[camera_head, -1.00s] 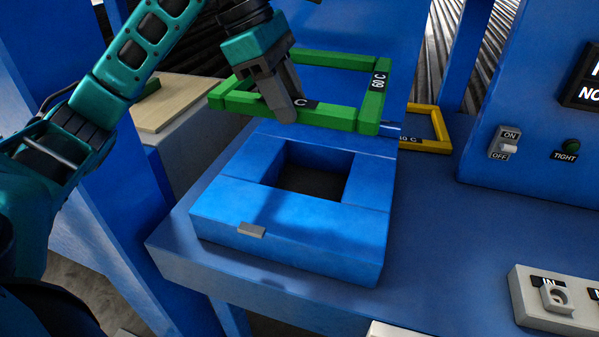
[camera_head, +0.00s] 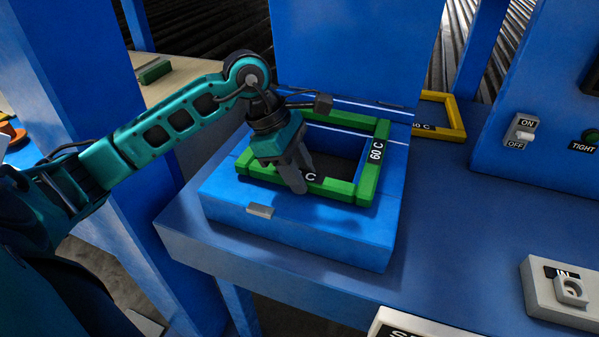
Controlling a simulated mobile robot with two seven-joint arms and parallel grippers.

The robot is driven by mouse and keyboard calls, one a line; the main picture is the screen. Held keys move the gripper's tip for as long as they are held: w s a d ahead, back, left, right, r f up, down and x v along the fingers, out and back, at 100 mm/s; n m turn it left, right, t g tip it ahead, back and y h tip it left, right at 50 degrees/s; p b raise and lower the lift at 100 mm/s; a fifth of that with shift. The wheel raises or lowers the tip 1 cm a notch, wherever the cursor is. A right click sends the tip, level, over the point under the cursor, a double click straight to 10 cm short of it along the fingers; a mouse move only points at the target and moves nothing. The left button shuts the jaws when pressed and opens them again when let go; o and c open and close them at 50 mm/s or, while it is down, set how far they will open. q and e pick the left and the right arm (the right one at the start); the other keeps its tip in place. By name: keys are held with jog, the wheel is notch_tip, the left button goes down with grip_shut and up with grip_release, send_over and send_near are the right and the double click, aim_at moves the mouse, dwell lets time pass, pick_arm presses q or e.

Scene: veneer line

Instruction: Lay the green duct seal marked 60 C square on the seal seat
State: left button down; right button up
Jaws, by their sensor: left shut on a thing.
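The green duct seal (camera_head: 369,178) is a square frame with "60 C" labels on its right and front sides. It is over the blue seal seat (camera_head: 345,239), around the dark square opening. Its right side lines up roughly with the opening's edge. I cannot tell whether it touches the seat all round. My left gripper (camera_head: 301,183) is shut on the front side of the seal, left of its middle, and covers part of the front label. My right gripper is not in view.
A yellow frame (camera_head: 457,118) lies on the blue bench behind the seat, to the right. A panel with an ON/OFF switch (camera_head: 523,131) and a TIGHT lamp (camera_head: 591,135) stands at the right. A grey block (camera_head: 541,290) marked IN sits front right. Bench between is clear.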

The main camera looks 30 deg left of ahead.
pick_arm(q)
jog(key=shift+f, duration=0.3)
jog(key=c, duration=0.8)
grip_release()
jog(key=v, duration=1.2)
